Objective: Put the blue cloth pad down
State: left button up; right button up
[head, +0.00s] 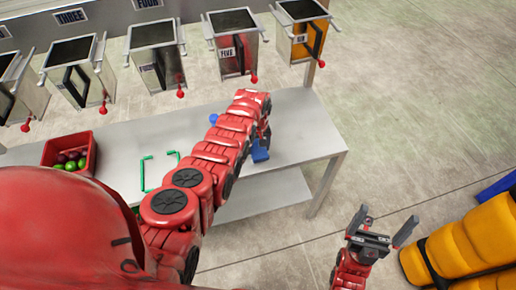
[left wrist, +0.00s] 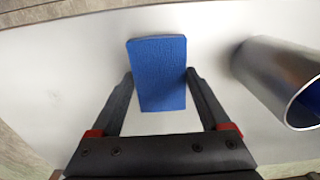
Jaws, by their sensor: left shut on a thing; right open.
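The blue cloth pad (left wrist: 157,75) is a flat blue block between the two fingers of my left gripper (left wrist: 160,85) in the left wrist view. That gripper is shut on it, with the pad's far end sticking out past the fingertips over the pale table top. In the head view, the pad (head: 260,154) shows at the end of my left arm, near the table's right part. I cannot tell whether it touches the table. My right gripper (head: 382,228) is open and empty, off the table to the right.
The grey table (head: 310,130) also holds a red crate (head: 55,152) of round fruit and green bracket-like pieces (head: 147,172). A metal cylinder (left wrist: 275,75) lies right of the pad. Metal boxes (head: 237,50) with red-knobbed levers line the back. A yellow padded object (head: 465,245) stands right.

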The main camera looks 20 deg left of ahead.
pick_arm(q)
jog(key=shift+f, duration=0.7)
jog(key=shift+f+b, duration=0.15)
jog(key=shift+b, duration=0.15)
jog(key=o, duration=1.2)
jog(key=shift+c, duration=0.2)
